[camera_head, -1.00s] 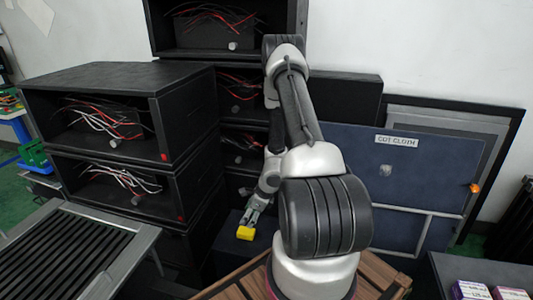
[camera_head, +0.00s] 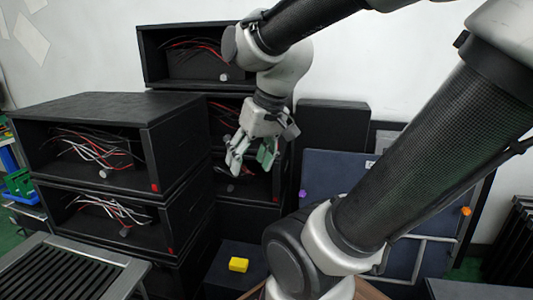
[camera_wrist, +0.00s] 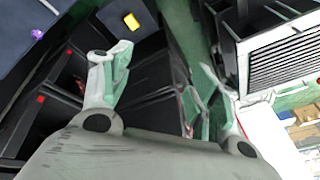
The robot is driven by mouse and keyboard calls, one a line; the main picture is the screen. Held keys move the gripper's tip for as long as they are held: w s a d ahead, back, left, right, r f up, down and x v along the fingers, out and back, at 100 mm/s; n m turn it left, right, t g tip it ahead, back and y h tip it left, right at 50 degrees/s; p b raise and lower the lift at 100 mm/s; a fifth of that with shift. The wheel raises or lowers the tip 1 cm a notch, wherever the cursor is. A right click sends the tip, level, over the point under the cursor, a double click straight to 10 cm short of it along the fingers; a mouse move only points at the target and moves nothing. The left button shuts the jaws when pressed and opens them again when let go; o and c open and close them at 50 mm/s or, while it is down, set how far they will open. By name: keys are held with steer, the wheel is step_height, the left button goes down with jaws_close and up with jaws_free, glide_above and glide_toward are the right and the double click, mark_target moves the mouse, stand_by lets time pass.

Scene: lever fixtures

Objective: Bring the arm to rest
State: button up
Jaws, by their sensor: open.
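My gripper (camera_head: 252,160) is open and empty in the head view. It hangs in the air in front of the stacked black boxes, fingers pointing down. My arm reaches in from the upper right of that view, bent, with its lower links crossing the right half. In the wrist view my gripper (camera_wrist: 165,85) shows its two fingers spread wide with nothing between them. The yellow block also shows in the wrist view (camera_wrist: 131,22).
Black open boxes with red and white wires (camera_head: 100,150) stand at the left. A grey slatted unit (camera_head: 70,270) is at the lower left. A blue panel (camera_head: 335,180) with a purple knob (camera_head: 303,193) and an orange knob (camera_head: 466,211) stands at the right.

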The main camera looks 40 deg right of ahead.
steer(key=shift+n+h, duration=0.7)
steer(key=shift+n, duration=0.1)
steer(key=s, duration=0.1)
steer(key=s+d+r, duration=0.2)
steer(key=shift+s, duration=0.15)
steer(key=shift+o, duration=0.5)
